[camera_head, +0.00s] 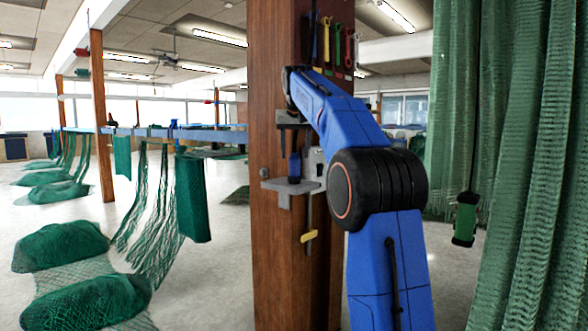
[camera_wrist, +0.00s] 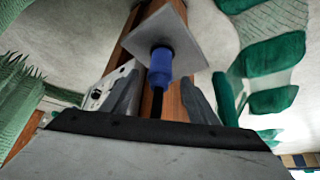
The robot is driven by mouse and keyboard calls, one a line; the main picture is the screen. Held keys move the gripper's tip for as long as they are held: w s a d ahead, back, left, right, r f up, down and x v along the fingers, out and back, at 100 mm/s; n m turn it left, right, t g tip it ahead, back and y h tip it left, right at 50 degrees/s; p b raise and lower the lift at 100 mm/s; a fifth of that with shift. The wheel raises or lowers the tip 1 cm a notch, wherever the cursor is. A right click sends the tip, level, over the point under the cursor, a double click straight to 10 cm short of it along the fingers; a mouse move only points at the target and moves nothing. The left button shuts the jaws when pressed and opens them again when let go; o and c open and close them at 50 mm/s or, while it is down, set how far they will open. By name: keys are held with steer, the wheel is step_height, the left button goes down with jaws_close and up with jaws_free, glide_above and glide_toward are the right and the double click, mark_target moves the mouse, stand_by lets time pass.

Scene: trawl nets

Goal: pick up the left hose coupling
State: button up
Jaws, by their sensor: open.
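A blue hose coupling (camera_head: 294,166) with a dark end stands upright on a small grey shelf (camera_head: 288,187) fixed to the wooden post. The coupling also shows in the wrist view (camera_wrist: 160,68), in front of the grey plate. I see only this one coupling clearly, so I cannot tell what lies to its right. My gripper (camera_wrist: 160,90) is open, its two grey fingers on either side of the coupling's dark end. No contact shows. In the head view the gripper is small and partly hidden by my arm, just above the coupling.
The wooden post (camera_head: 275,120) stands close behind the shelf. Coloured tools (camera_head: 336,45) hang high on it, and a yellow-handled one (camera_head: 308,236) hangs below. A green net curtain (camera_head: 530,170) fills the right. Green net piles (camera_head: 85,300) lie on the floor at left.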

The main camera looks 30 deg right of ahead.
mark_target(294, 168)
steer(key=x, duration=0.9)
steer(key=shift+w+r, duration=0.15)
jaws_close()
